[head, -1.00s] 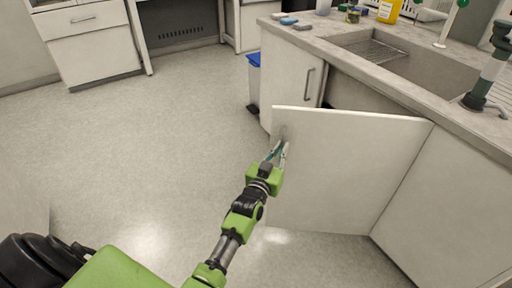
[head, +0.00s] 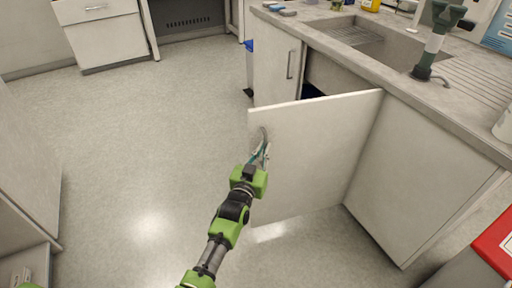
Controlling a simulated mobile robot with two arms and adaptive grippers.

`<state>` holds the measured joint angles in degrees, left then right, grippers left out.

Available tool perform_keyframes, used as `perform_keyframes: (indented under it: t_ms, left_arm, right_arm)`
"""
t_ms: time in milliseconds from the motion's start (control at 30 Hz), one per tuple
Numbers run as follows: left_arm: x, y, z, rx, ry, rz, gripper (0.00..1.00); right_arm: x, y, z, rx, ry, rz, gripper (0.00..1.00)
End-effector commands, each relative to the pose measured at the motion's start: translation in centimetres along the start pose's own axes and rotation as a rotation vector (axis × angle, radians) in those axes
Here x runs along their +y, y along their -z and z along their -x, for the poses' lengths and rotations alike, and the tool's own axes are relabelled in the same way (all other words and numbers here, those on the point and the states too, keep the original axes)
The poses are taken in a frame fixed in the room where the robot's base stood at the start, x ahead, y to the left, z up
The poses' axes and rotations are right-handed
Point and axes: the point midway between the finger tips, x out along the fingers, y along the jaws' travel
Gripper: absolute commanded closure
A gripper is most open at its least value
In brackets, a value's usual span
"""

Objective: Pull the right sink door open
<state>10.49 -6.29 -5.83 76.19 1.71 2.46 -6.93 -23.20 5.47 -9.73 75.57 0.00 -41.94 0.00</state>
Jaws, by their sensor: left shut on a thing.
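The right sink door (head: 312,155) is a white panel swung well open, standing out from the sink cabinet with its hinge edge at the right. Its handle (head: 264,134) is near the free left edge. My left gripper (head: 261,153) is at this handle and shut on it; the fingers partly hide the handle. The left sink door (head: 276,66) is closed, with a vertical metal handle (head: 290,64). The dark cabinet opening (head: 318,88) shows in part above the open door. My right gripper is not in view.
A red item (head: 497,243) is at the lower right. Floor at the left is clear.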

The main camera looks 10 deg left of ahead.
Motion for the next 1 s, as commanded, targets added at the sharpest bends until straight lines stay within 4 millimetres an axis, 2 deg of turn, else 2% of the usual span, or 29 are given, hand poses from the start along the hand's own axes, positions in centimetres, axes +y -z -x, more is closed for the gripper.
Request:
perform_keyframes:
  t_ms: [33,433,500,533,1000]
  left_arm:
    - [1.54,0.68,-0.24,0.010,-0.017,0.006,1.00]
    - [1.66,0.68,-0.26,0.011,-0.016,0.005,1.00]
    - [1.67,0.69,-0.26,0.011,-0.016,0.006,0.80]
    - [1.69,0.69,-0.26,0.011,-0.016,0.006,0.75]
    - [1.29,0.33,-0.11,0.005,-0.012,0.003,0.75]
  right_arm:
    - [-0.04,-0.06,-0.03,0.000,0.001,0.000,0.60]
    - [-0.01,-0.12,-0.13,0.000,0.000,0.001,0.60]
    - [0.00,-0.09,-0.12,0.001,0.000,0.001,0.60]
    - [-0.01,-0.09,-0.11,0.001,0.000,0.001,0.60]
    - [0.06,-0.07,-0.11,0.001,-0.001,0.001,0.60]
